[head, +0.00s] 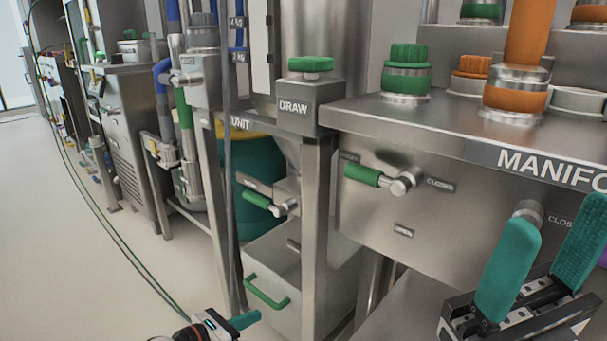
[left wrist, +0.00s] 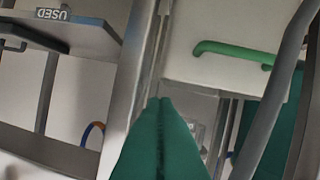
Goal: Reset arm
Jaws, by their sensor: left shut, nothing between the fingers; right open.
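My left gripper (head: 244,321) is at the bottom of the head view, low in front of the steel bin. Its teal fingers are shut with nothing between them; they also fill the lower middle of the left wrist view (left wrist: 160,105). My right gripper (head: 548,248) is at the lower right of the head view, its two teal fingers apart and empty, in front of the manifold panel. The steel bin (head: 305,300) with a green handle (head: 266,293) stands under the draw unit, apart from my left gripper. The handle also shows in the left wrist view (left wrist: 232,50).
The manifold (head: 440,200) with green and orange fittings and a green-handled valve (head: 362,174) stands at right. Another green valve handle (head: 258,199) is above the bin. A steel post (head: 316,240) stands beside the bin. Open floor (head: 70,260) lies at left.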

